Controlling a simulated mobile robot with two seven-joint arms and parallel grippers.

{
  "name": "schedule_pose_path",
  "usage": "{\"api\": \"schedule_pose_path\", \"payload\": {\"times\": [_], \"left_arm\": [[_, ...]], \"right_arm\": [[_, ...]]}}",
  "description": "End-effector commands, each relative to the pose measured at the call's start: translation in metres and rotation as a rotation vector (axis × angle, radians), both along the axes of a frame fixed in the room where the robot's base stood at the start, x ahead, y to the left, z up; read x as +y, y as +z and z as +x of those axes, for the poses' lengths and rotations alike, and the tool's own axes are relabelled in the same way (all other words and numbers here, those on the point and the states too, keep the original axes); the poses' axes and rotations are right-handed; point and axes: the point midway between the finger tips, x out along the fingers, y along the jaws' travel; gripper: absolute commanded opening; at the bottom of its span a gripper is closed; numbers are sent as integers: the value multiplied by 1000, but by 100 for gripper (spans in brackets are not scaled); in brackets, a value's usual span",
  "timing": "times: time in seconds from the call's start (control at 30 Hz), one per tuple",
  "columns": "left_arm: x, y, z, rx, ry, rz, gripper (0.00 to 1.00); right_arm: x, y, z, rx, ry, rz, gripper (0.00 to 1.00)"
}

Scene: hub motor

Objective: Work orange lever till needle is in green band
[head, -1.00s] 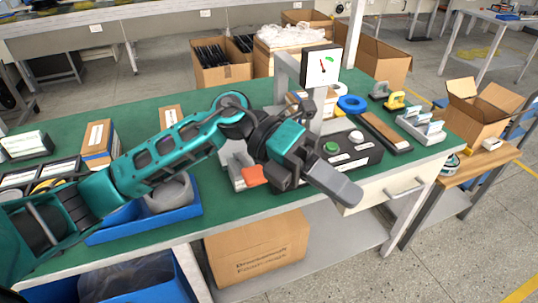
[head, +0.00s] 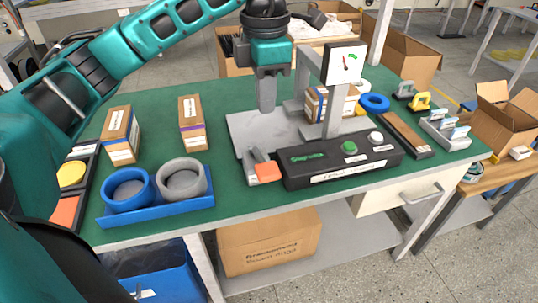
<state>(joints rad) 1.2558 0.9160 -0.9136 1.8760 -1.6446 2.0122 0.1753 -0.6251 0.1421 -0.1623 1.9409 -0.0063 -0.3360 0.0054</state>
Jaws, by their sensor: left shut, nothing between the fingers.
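The orange lever (head: 268,171) sticks out at the front left of the black control box (head: 340,160), low beside the grey metal base plate (head: 246,128). The white gauge (head: 345,62) stands on a grey post frame behind the box. Its red needle looks nearly upright; a small green mark shows to its right, and the needle seems not to lie on it, though the dial is small. My left gripper (head: 266,104) points down above the base plate, behind the lever and apart from it. Its fingers are shut and empty. My right gripper is out of view.
Two cartons (head: 192,122) and a blue tray (head: 150,213) with round parts lie to the left. A blue ring (head: 375,102) lies behind the box. Green bench top is clear between tray and plate.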

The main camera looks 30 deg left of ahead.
Motion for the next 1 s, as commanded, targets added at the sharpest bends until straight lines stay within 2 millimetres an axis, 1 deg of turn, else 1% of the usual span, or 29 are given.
{"api": "schedule_pose_path", "payload": {"times": [0.17,0.27,0.43,0.7,0.9,1.0], "left_arm": [[-1,-3,0,2,-1,-2,0],[-1,-11,0,3,-1,-2,0],[-1,-40,-1,7,-1,-2,0],[-1,-98,-1,6,-1,-3,0],[-1,-128,-1,4,-2,-3,0],[-1,-136,0,2,-2,-4,0]], "right_arm": [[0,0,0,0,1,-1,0],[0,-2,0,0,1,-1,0],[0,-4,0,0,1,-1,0],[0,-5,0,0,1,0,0],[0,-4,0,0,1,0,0],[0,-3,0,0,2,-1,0]]}}
